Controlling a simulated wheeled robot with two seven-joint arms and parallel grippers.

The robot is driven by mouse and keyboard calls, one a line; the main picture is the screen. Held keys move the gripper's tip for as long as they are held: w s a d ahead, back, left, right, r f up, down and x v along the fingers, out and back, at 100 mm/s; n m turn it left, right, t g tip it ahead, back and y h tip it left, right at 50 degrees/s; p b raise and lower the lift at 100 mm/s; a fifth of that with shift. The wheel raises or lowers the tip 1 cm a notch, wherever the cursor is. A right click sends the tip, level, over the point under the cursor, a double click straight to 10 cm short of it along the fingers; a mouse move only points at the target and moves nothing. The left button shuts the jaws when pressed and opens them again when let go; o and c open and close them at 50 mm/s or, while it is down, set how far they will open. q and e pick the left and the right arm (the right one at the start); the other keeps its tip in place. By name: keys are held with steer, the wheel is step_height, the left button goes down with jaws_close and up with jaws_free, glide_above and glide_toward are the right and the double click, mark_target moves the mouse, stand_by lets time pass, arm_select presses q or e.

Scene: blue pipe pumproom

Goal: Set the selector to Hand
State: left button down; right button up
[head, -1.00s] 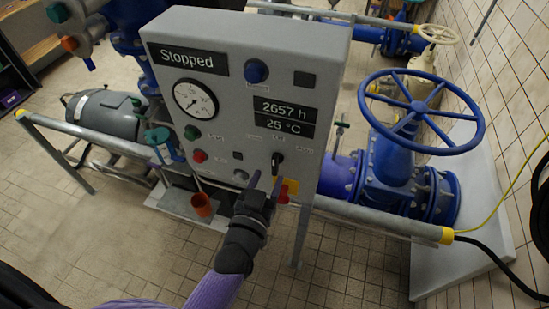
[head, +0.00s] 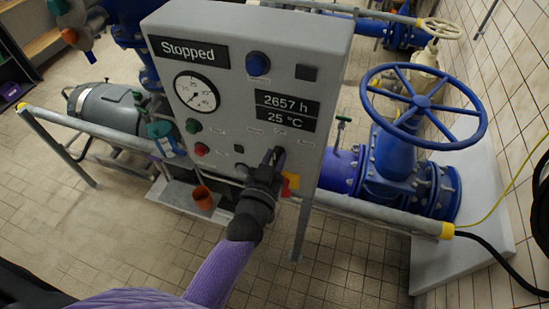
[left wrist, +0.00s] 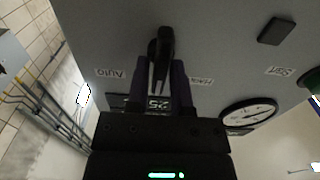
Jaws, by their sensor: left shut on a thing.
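The selector (left wrist: 162,48) is a black knob on the grey control panel (head: 328,75). In the left wrist view, which shows the panel roughly upside down, it stands between the "Auto" label (left wrist: 110,73) and the "Hand" label (left wrist: 201,81). Its handle lies roughly midway between the two labels. My left gripper (head: 272,160) is shut on the selector, with one dark finger on each side in the left wrist view (left wrist: 160,72). In the head view the gripper mostly hides the knob. The display (head: 188,53) reads "Stopped". My right gripper is out of view.
A red button (head: 201,149) and a green button (head: 193,126) lie left of the selector. A red and yellow part (head: 290,184) is close to the gripper's right. A rail (head: 350,208) crosses below the panel. A blue handwheel (head: 423,108) stands to the right.

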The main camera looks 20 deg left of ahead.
arm_select(q)
steer(key=shift+n, duration=0.3)
steer(key=n, duration=0.3)
steer(key=shift+a, duration=0.1)
steer(key=shift+a+f+n, duration=0.1)
steer(key=shift+n, duration=2.2)
steer(key=c, duration=0.6)
jaws_free()
steer(key=shift+c, duration=0.2)
steer(key=s, duration=1)
steer(key=shift+a+b, duration=0.15)
steer(key=shift+b, duration=0.15)
